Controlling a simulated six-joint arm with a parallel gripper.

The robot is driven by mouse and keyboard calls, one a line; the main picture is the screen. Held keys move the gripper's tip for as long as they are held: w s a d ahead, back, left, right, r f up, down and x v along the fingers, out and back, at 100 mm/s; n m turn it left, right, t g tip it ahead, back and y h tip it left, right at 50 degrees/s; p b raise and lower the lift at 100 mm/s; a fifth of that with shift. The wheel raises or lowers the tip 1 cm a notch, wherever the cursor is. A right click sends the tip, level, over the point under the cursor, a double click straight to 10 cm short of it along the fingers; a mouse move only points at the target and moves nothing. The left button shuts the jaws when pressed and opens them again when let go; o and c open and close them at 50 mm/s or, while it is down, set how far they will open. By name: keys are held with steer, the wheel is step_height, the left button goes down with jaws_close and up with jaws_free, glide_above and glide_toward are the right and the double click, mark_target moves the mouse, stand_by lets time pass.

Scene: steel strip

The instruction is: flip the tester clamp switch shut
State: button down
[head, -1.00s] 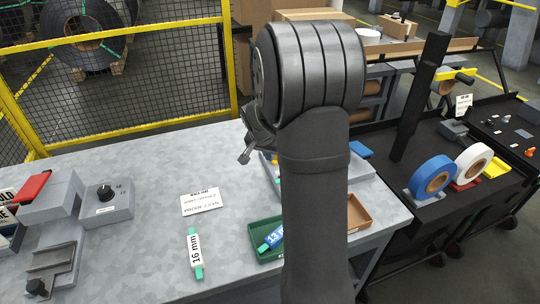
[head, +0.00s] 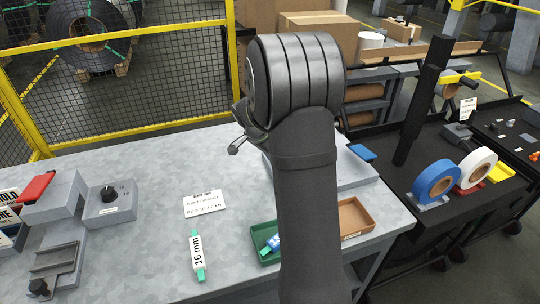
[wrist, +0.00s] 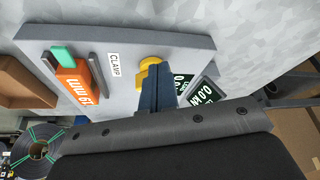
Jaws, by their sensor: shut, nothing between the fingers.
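In the wrist view, the tester (wrist: 205,46) is a grey box with a CLAMP label (wrist: 114,65). Beside the label is a yellow switch (wrist: 149,62), partly covered by my gripper (wrist: 154,68). My gripper is shut and empty, its dark blue fingertips at the switch; I cannot tell whether they touch or which way the switch is thrown. An orange strip piece (wrist: 77,84) with a green end lies on the tester by a grey bar (wrist: 98,73). Green displays (wrist: 196,96) are partly behind the fingers. In the head view, my arm hides most of the tester and the fingers.
In the head view, a green tray (head: 258,233) and a brown tray (head: 355,217) flank my arm. A 16 mm tag (head: 197,256), a white card (head: 205,203) and a dial box (head: 110,203) are on the bench. A dark cart (head: 405,190) with tape rolls stands right.

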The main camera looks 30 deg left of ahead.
stand_by(0.4)
steer(key=shift+w+d, duration=0.3)
steer(key=shift+d, duration=0.55)
steer(key=s+a, duration=0.1)
steer(key=s, duration=0.1)
steer(key=s+a, duration=0.1)
steer(key=s, duration=0.1)
steer(key=shift+a, duration=0.2)
steer(key=v, duration=1)
steer(key=shift+a, duration=0.2)
steer(key=shift+w+f, duration=0.1)
